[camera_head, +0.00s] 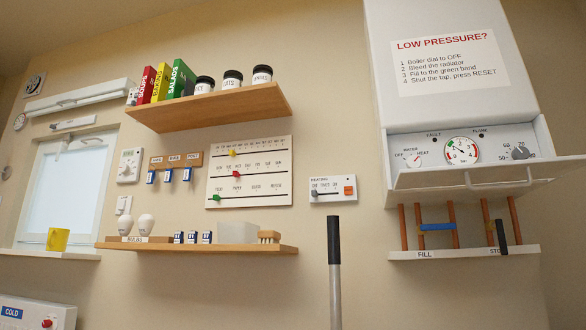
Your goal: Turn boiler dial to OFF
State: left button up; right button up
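The boiler (452,60) hangs on the wall at the right, and its lower control panel is exposed. The boiler dial (413,160) is a small round white knob at the panel's left, with OFF, WATER and HEAT printed around it. A small red mark shows on it, but it is too small to tell which label it points at. A dark grey temperature knob (520,152) sits at the panel's right, and a round pressure gauge (461,150) sits between them. Neither of my grippers is in view, and nothing touches the dial.
A hinged flap (490,174) juts out below the panel. Copper pipes (404,228) with blue and black tap handles run below it. An upright pole (335,265) with a black top stands in front of the wall. Two shelves (222,106) hold jars, books and bulbs at the left.

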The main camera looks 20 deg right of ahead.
aim_at(413, 161)
jog(key=u, duration=1)
jog(key=i, duration=1.65)
jog(key=z, duration=2.7)
